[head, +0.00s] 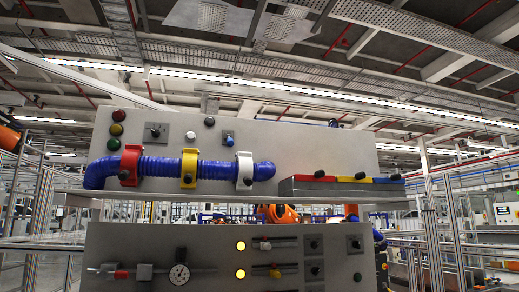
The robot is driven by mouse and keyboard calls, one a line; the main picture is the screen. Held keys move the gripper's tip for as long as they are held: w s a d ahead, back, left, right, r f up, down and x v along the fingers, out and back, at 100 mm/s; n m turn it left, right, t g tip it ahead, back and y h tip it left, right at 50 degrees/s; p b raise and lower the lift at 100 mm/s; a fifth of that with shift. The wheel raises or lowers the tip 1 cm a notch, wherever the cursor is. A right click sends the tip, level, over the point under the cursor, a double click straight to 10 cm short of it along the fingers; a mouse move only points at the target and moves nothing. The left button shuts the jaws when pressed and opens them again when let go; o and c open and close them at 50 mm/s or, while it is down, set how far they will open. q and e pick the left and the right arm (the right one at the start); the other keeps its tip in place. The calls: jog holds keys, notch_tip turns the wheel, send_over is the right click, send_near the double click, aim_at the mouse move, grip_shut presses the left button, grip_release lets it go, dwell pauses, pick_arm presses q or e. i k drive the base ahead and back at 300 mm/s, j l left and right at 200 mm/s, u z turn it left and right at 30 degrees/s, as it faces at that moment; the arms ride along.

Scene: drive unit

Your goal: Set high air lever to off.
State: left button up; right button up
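A grey upper panel (310,148) carries a blue corrugated hose (160,167) held by red (129,165), yellow (189,168) and white (244,168) clamps, each with a dark knob. Below it, a grey lower panel (210,245) bears a horizontal pipe with a small red part (121,274), a grey block (144,272) and a round pressure gauge (179,275). Slider-like dark fittings (275,243) sit beside two lit yellow lamps (240,246). No label marks which part is the high air lever, so I cannot tell its setting. Neither gripper is in view.
A flat box with red, yellow and blue sections (342,179) and dark knobs sits on the right of the shelf. Red, yellow and green lamps (116,130) and small switches (156,132) are on the upper panel. Metal frames (430,215) stand at the right.

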aim_at(230, 143)
jog(key=z, duration=0.35)
jog(key=i+j+z, duration=0.45)
jog(key=j+z, duration=0.2)
